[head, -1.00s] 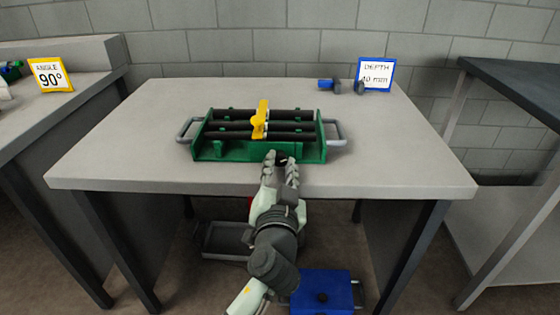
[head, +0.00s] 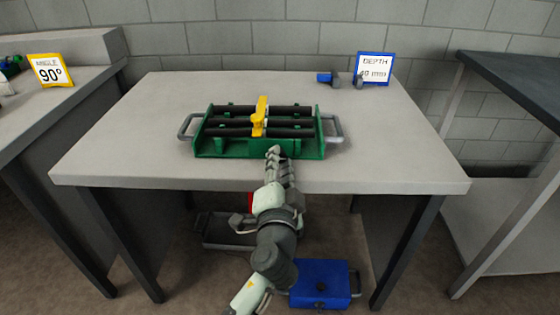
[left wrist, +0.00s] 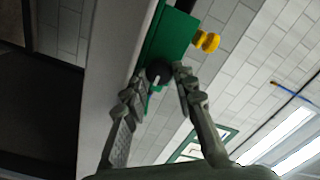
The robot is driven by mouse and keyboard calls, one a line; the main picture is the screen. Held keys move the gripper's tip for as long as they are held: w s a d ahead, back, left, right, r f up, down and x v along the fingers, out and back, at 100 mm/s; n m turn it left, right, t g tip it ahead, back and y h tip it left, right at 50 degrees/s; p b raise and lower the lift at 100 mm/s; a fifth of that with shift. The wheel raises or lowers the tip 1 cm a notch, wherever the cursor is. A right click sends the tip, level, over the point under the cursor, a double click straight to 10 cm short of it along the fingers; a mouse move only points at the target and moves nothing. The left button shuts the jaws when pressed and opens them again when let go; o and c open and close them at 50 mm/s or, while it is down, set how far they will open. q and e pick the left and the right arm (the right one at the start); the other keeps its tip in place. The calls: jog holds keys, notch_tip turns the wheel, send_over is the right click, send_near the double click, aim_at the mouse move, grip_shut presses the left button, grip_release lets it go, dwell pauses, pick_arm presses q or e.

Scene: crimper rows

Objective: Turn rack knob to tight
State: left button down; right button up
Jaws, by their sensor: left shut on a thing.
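The green rack (head: 225,147) sits on the grey table with black bars across it and a yellow clamp-like piece (head: 259,118) in its middle. The rack also shows in the left wrist view (left wrist: 172,38). Its dark round knob (left wrist: 158,71), with a pale mark, is on the front side. My left gripper (head: 274,153) is at the rack's front, and its fingers are shut on the knob. In the head view the fingers hide the knob. The mark's setting cannot be read clearly. My right gripper is not in view.
Grey handles (head: 334,129) stick out at the rack's ends. A blue DEPTH 40 mm sign (head: 373,68) and a small blue-and-black item (head: 325,78) stand at the back right. A yellow ANGLE 90° sign (head: 50,71) is on the left counter. A blue case (head: 322,280) lies below.

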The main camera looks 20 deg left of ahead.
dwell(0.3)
pick_arm(q)
jog(key=c, duration=1.2)
grip_release()
jog(key=shift+f, duration=0.1)
jog(key=shift+s+d, duration=0.1)
jog(key=shift+s+f, duration=0.1)
jog(key=shift+s, duration=0.15)
jog(key=v, duration=0.7)
jog(key=shift+s+r, duration=0.2)
jog(key=shift+r, duration=0.2)
